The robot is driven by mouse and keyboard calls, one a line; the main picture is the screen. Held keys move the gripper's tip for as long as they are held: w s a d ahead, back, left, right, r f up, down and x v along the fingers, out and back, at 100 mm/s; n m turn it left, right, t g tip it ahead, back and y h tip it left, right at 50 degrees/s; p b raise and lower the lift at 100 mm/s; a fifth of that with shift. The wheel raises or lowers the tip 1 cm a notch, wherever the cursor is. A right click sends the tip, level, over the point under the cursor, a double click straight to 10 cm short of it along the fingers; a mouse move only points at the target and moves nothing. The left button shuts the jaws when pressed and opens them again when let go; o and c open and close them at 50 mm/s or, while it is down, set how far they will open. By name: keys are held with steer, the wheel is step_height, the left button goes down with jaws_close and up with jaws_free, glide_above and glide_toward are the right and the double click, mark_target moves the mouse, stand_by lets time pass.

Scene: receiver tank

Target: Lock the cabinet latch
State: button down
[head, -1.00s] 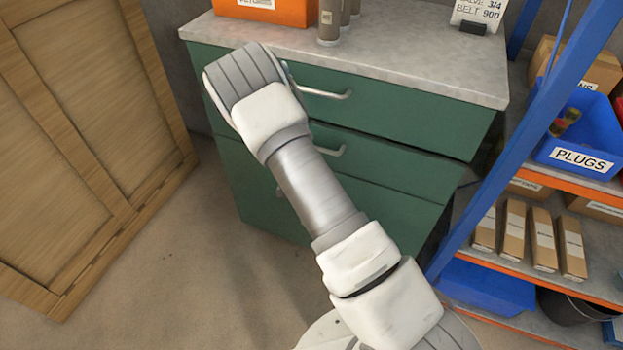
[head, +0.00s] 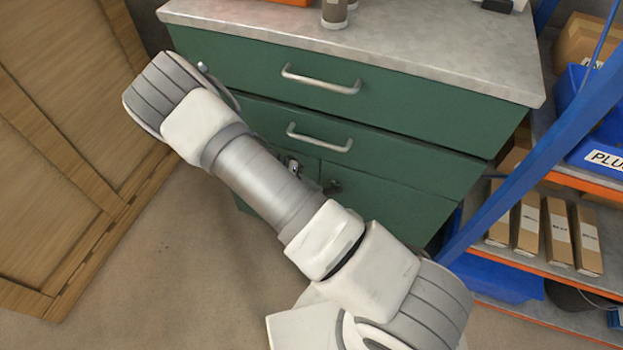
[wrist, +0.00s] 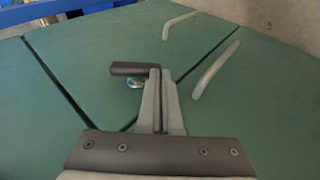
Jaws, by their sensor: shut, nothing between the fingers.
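The cabinet (head: 400,120) is green with a grey top, two handled drawers and doors below. Its latch shows in the wrist view as a dark lever (wrist: 130,69) with a small shiny part under it, beside a dark seam in the green front. In the head view a dark fitting (head: 333,187) on the lower front looks like this latch. My gripper (wrist: 160,82) is shut and empty. Its fingertips overlap the lever's right end in the wrist view; I cannot tell whether they touch. In the head view my arm hides most of the gripper.
Drawer handles (head: 320,79) stick out above the doors. A blue-framed shelf (head: 535,150) with boxes and bins stands close at the right. A wooden panelled piece (head: 70,140) stands at the left. Bare floor (head: 150,270) lies in front.

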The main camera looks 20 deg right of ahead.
steer(key=shift+s+d+f+b, duration=0.15)
steer(key=shift+f+b, duration=0.55)
steer(key=shift+f, duration=1.05)
stand_by(0.7)
